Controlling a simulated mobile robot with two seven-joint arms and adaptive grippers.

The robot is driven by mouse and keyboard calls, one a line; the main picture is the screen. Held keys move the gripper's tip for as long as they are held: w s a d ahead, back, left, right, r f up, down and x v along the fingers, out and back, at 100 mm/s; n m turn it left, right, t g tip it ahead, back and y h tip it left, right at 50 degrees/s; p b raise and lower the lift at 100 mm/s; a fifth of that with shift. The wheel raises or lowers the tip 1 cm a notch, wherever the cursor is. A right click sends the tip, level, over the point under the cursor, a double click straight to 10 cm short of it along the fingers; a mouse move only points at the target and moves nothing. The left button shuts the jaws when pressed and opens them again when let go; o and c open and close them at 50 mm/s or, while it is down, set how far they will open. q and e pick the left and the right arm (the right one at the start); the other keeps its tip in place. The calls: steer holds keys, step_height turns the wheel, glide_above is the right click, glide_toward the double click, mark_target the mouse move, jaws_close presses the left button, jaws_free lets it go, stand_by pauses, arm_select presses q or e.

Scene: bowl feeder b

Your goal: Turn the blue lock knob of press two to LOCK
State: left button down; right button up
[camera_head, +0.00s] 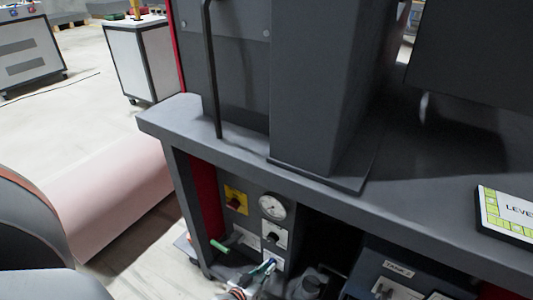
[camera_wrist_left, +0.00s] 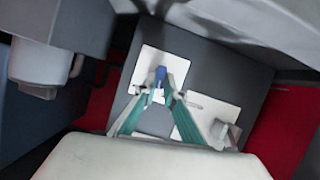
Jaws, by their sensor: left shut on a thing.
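The blue lock knob (camera_wrist_left: 160,74) sits on a white plate (camera_wrist_left: 148,60) in the left wrist view. My left gripper (camera_wrist_left: 159,92) has its two fingertips on either side of the knob and is shut on it. In the head view my left gripper (camera_head: 264,271) reaches up from the bottom edge to a white plate (camera_head: 278,264) low on the panel under the press table. The fingers cover most of the knob there, so its pointer and any LOCK marking cannot be read. My right gripper is not in view.
A green-handled lever (camera_head: 219,246) sticks out to the left. The table edge (camera_head: 300,185) overhangs the panel. A grey cylinder (camera_wrist_left: 40,65) is close by.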

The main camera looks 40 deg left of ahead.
arm_select(q)
steer(key=shift+w+a+r, duration=0.1)
steer(key=shift+w+r, duration=0.15)
steer(key=shift+w, duration=0.1)
steer(key=c, duration=2.1)
jaws_free()
steer(key=shift+c, duration=0.2)
steer(key=shift+f, duration=0.2)
steer(key=shift+s, duration=0.1)
steer(key=shift+s, duration=0.1)
